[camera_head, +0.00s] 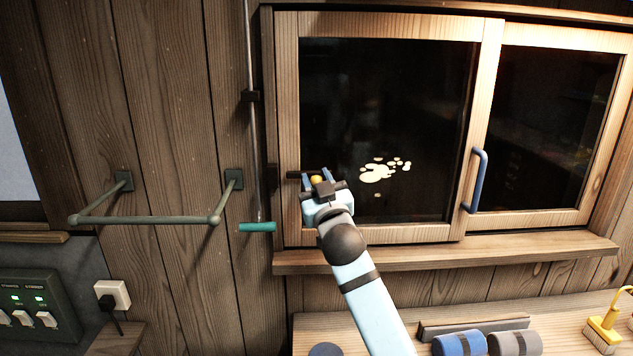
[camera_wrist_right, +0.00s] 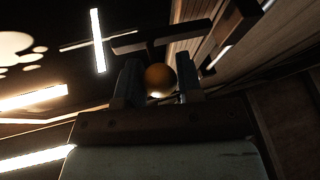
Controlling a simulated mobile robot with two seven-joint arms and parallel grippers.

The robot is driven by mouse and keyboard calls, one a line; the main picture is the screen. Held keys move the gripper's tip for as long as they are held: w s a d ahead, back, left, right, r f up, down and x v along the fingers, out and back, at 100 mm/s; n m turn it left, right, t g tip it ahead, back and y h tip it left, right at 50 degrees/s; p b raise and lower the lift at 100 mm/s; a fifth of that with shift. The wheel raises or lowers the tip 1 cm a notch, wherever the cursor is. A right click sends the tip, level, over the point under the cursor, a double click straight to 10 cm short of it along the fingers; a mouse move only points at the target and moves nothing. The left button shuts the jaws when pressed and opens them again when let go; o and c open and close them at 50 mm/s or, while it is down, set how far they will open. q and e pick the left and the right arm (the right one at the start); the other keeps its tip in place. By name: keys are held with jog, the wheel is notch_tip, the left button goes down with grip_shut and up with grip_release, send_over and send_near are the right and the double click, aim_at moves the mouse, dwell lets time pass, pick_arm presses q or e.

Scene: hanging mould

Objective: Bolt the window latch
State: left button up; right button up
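The window latch (camera_head: 293,175) is a dark horizontal piece on the left stile of the wooden sash. Its left end stands a little apart from a dark catch (camera_head: 272,177) on the window jamb. Its round yellow-orange knob (camera_head: 317,179) sits between the fingers of my right gripper (camera_head: 317,178). In the right wrist view the knob (camera_wrist_right: 160,79) fills the gap between both fingertips (camera_wrist_right: 159,82), which look closed on it. The fingers and palm hide part of the latch. My left gripper is out of view.
A vertical rod with a teal handle (camera_head: 257,227) hangs left of the window. A green-grey wall rail (camera_head: 150,220) juts out farther left. A blue pull handle (camera_head: 478,180) is on the sash's right side.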

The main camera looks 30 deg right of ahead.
grip_shut()
jog(key=shift+w+a+f, duration=0.1)
jog(key=shift+w+a, duration=0.1)
jog(key=shift+a, duration=0.1)
jog(key=a, duration=0.1)
jog(key=w+a+b, duration=0.1)
jog(key=shift+w+a, duration=0.1)
jog(key=shift+a, duration=0.25)
jog(key=o, duration=0.9)
grip_release()
jog(key=shift+a, duration=0.1)
jog(key=shift+o, duration=0.5)
jog(key=shift+w+a, duration=0.15)
